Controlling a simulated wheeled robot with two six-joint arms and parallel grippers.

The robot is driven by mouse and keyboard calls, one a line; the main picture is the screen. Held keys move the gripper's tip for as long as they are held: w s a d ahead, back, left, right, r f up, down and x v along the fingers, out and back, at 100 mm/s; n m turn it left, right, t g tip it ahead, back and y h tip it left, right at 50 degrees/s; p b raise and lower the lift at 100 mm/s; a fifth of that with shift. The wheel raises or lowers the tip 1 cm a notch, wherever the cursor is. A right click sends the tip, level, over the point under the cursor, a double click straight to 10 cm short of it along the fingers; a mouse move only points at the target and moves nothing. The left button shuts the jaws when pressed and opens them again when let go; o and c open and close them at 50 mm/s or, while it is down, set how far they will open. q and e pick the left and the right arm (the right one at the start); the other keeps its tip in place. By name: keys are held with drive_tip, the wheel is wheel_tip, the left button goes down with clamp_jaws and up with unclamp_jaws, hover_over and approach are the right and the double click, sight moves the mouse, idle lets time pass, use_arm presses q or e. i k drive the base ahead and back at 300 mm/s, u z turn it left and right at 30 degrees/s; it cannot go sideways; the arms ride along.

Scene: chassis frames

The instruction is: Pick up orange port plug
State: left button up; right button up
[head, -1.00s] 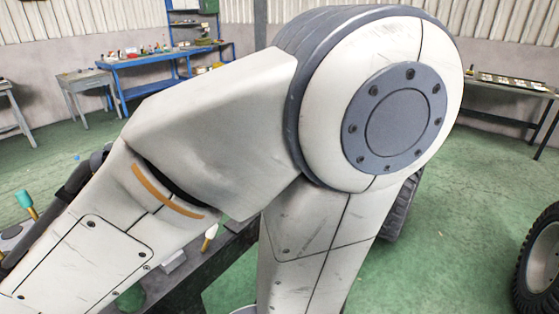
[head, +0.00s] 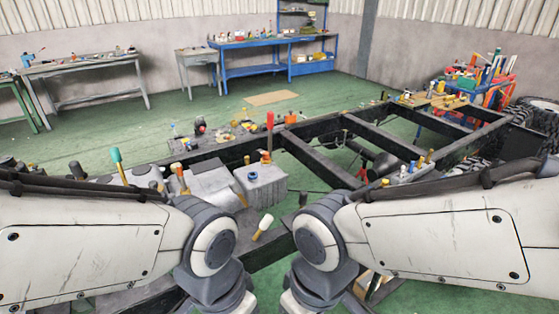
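No part is clearly the orange port plug at this size. A small orange-yellow piece (head: 266,157) stands on the grey metal block (head: 262,186), below a red upright handle (head: 269,132). Small orange-yellow pegs (head: 421,162) also stand on the right part of the dark chassis frame (head: 330,163). My left and right arms come in from the sides and bend down at the lower middle. Both grippers are out of view below the picture.
A yellow-and-white handled item (head: 262,227) tilts on the near frame rail. A teal-handled tool (head: 117,166) stands at left. A blue workbench (head: 250,70) and a grey table (head: 85,64) stand behind.

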sight(266, 158)
drive_tip(key=z, duration=0.8)
drive_tip(key=k, duration=1)
drive_tip(key=z, duration=0.6)
drive_tip(key=i, duration=1.6)
drive_tip(key=u, duration=1.75)
drive_tip(key=i, duration=1.1)
drive_tip(key=u, duration=1.05)
